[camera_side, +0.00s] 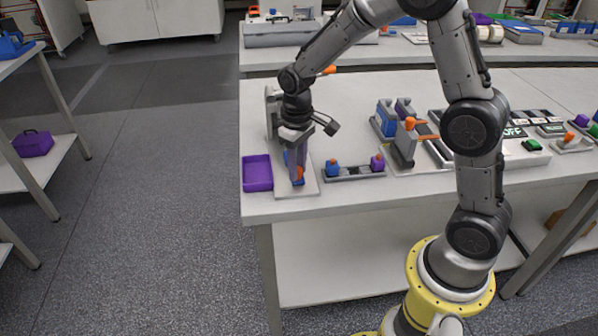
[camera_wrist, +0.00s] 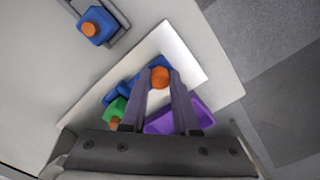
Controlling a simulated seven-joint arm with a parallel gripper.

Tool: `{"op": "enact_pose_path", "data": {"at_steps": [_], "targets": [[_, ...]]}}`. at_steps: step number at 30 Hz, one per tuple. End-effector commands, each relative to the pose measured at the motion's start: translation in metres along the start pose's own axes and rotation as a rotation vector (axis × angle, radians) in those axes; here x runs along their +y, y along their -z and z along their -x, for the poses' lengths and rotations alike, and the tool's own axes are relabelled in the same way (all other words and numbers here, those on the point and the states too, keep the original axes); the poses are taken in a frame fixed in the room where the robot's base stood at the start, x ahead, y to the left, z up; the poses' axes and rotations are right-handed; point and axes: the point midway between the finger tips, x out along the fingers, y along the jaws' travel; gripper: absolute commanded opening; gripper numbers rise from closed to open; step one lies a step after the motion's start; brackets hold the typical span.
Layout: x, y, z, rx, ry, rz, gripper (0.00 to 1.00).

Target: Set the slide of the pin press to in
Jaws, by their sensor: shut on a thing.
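The pin press stands on a pale base plate (camera_side: 308,187) near the left front corner of the bench; its plate (camera_wrist: 181,45) also shows in the wrist view. A blue part (camera_wrist: 156,62) with an orange knob (camera_wrist: 160,77), apparently its slide, lies low at the front of the press. My gripper (camera_side: 297,173) reaches down over the plate. In the wrist view, the fingers of my gripper (camera_wrist: 162,80) are shut on the orange knob, one on each side. My wrist hides much of the press in the side view, and I cannot tell how far in the slide is.
A purple tray (camera_side: 257,173) sits just left of the plate, close to the bench edge. To the right is a dark rail (camera_side: 355,174) with a blue block and a purple block. A grey fixture with an orange handle (camera_side: 427,137) stands farther right. A green part (camera_wrist: 114,111) lies near my fingers.

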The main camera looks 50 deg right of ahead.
Motion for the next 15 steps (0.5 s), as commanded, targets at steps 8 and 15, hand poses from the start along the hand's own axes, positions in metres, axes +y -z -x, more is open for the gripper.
{"op": "enact_pose_path", "data": {"at_steps": [8,15], "targets": [[0.049,0.050,0.001,0.010,-0.001,-0.005,0.00],[0.075,0.077,0.002,0.011,-0.001,-0.002,0.00]]}}
